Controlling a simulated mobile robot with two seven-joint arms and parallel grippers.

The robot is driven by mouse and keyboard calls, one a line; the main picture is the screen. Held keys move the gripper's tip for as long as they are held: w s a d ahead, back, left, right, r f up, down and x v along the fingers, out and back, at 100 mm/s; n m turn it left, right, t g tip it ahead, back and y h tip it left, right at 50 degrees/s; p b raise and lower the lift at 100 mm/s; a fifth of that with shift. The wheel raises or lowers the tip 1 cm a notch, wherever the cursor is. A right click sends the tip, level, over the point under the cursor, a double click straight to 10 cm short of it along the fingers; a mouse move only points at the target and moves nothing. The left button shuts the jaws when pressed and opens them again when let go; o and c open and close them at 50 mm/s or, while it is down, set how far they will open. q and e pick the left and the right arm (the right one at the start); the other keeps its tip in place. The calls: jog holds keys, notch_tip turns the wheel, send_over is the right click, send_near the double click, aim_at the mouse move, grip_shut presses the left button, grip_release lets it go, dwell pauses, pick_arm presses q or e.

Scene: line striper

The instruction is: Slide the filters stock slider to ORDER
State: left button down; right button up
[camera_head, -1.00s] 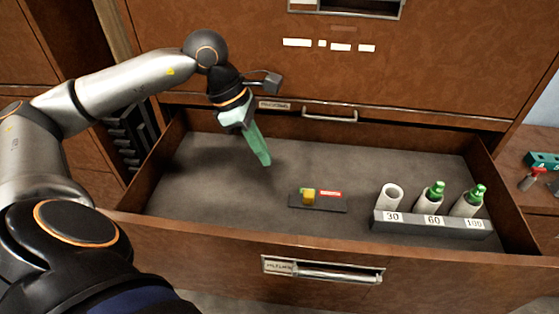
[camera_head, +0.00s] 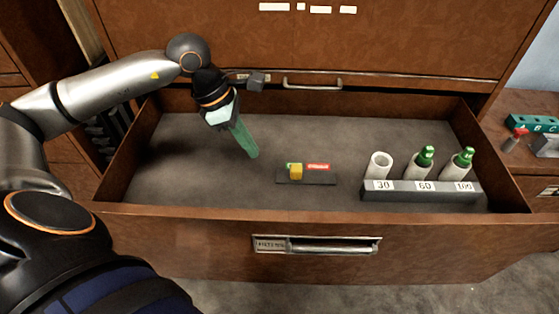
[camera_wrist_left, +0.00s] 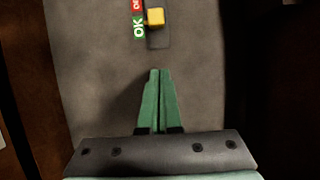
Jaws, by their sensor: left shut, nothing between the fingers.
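The filters stock slider (camera_head: 306,179) is a dark plate on the drawer floor. Its yellow knob (camera_head: 296,172) stands at the left, by the green label, and a red label (camera_head: 318,166) lies to the right. In the left wrist view the yellow knob (camera_wrist_left: 155,18) is beside the green OK label (camera_wrist_left: 139,26), with the red label cut off at the top edge. My left gripper (camera_head: 252,155) has green fingers, is shut and empty, and hangs over the drawer floor left of the slider, apart from it. Its fingertips (camera_wrist_left: 160,72) point toward the knob. My right gripper is out of view.
The open drawer (camera_head: 180,228) has raised wooden walls and a front handle (camera_head: 318,246). A grey rack (camera_head: 420,192) marked 30, 60 and 100 holds white tubes at the right, two with green tops. The floor between gripper and slider is clear.

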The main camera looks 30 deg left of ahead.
aim_at(296, 172)
pick_arm(q)
jog(key=x, duration=0.6)
jog(key=shift+w+d+r+p, duration=0.1)
jog(key=shift+w+d+p, duration=0.15)
jog(key=shift+w+d, duration=0.25)
jog(key=shift+w+d+r+p, duration=0.15)
jog(key=shift+w+d+p, duration=0.15)
jog(key=shift+d, duration=0.45)
jog(key=shift+w+d, duration=0.2)
jog(key=shift+d, duration=0.1)
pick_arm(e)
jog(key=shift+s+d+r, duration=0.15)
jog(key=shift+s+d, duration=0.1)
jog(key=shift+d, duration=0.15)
pick_arm(q)
jog(key=shift+w+d, duration=0.1)
jog(key=shift+d, duration=0.05)
jog(key=w+d, duration=0.1)
jog(key=w+d+b, duration=0.1)
jog(key=d, duration=0.1)
jog(key=shift+w+d+f, duration=0.1)
jog(key=shift+w+d, duration=0.05)
jog(key=shift+d, duration=0.2)
jog(key=shift+w+d, duration=0.15)
jog(key=shift+d, duration=0.1)
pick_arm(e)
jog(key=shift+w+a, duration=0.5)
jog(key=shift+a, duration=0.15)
